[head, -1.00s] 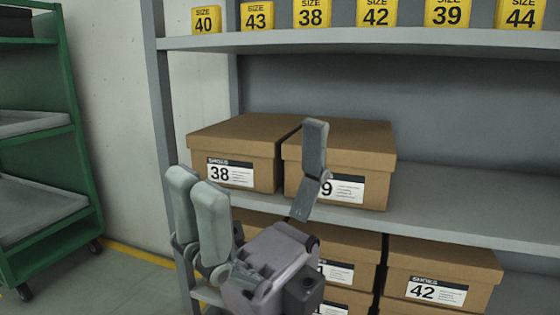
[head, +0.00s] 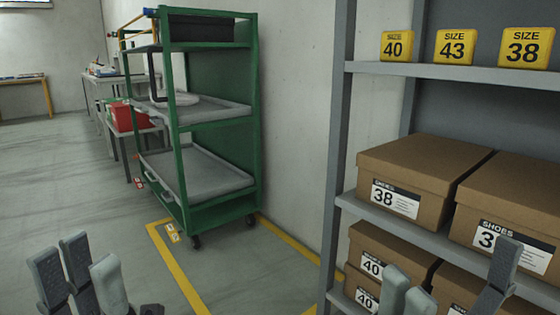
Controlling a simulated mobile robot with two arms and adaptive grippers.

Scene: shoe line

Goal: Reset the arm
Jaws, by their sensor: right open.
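My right gripper (head: 452,268) is at the bottom right, in front of the shelf unit. It is open, with two grey fingers on its left and one dark finger on its right. Nothing shows between them. The dark finger overlaps the box labelled in the 30s (head: 510,205) in the picture and hides part of its label. My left gripper (head: 90,268) is at the bottom left over the floor. Its fingers point up close together, and its lower part is cut off by the picture's edge. I cannot tell how far apart its fingers are.
The shelf unit (head: 340,130) holds brown shoe boxes, including size 38 (head: 400,195) and two size 40 (head: 375,262), under yellow size signs (head: 455,46). A green trolley (head: 215,205) stands by the wall, with tables (head: 28,83) behind. Open floor (head: 60,190) lies left.

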